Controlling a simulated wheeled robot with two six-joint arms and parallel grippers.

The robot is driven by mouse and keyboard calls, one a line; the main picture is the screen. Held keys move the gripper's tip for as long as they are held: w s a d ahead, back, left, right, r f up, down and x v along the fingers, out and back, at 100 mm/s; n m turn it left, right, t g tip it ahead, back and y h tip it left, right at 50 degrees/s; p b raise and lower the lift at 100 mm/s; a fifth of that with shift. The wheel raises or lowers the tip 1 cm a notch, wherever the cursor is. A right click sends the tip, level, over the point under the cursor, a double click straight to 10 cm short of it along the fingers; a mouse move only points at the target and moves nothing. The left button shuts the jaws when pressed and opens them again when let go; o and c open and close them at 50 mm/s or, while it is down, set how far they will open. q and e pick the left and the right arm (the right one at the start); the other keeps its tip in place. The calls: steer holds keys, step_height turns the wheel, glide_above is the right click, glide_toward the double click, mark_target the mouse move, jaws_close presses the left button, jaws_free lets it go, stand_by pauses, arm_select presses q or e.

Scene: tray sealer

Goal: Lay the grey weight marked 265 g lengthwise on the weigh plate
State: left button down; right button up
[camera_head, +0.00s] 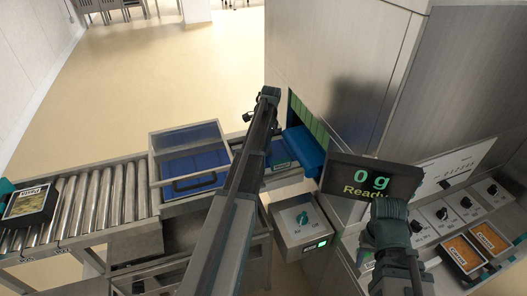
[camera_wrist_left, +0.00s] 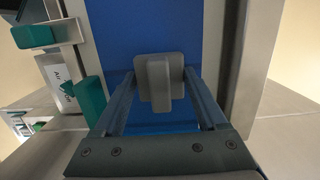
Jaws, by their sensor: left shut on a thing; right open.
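In the left wrist view a grey block (camera_wrist_left: 172,92) with a raised ridge sits between the fingertips of my left gripper (camera_wrist_left: 160,80), which is shut on it. No marking on it is readable. A blue surface (camera_wrist_left: 118,20) lies behind it; I cannot tell if they touch. In the head view my left arm crosses the middle and its fingers cannot be made out. The display (camera_head: 372,181) reads 0 g and Ready. I cannot clearly pick out the weigh plate. My right gripper (camera_head: 388,210) is open, in front of the display's lower right side.
A roller conveyor (camera_head: 98,197) with a packed tray (camera_head: 28,204) runs at the left. A clear-walled guard (camera_head: 187,150) stands over a blue belt. Two orange-filled trays (camera_head: 462,252) lie at the right beside several knobs.

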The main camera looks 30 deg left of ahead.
arm_select(q)
steer(key=shift+f, duration=0.3)
arm_select(e)
steer(key=shift+f, duration=0.3)
arm_select(q)
steer(key=shift+f, duration=0.15)
jaws_free()
arm_select(e)
steer(key=shift+f, duration=0.2)
arm_select(q)
steer(key=r+p, duration=0.8)
steer(key=w+d+r+p, duration=0.1)
steer(key=r+p, duration=0.3)
steer(key=shift+r, duration=0.1)
arm_select(e)
step_height(320, 180, up, 12)
steer(key=shift+r, duration=0.15)
steer(key=shift+s, duration=0.1)
